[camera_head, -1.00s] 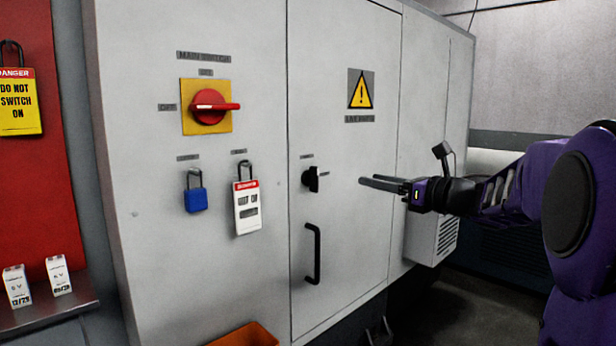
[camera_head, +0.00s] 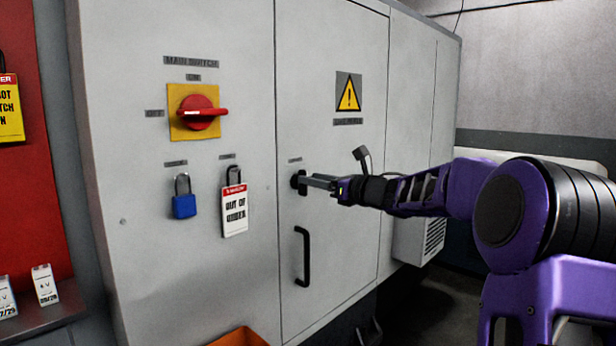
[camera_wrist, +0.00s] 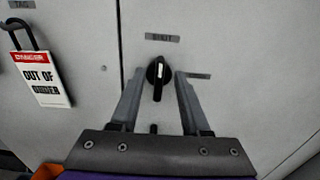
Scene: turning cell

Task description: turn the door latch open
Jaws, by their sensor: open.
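The door latch (camera_wrist: 158,78) is a black knob with a white line on the cabinet door, under a small grey label. In the wrist view its grip stands close to upright. My gripper (camera_wrist: 159,75) is open, with one finger on each side of the knob; whether they touch it I cannot tell. In the head view my gripper (camera_head: 305,181) reaches the door from the right and its fingers partly hide the latch (camera_head: 296,180). The cabinet door (camera_head: 350,210) looks shut.
A black door handle (camera_head: 303,256) is below the latch. To the left are a red main switch (camera_head: 199,112), a blue padlock (camera_head: 184,206) and a hanging tag (camera_head: 234,211). An orange bin (camera_head: 240,338) is low in front. Floor to the right looks clear.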

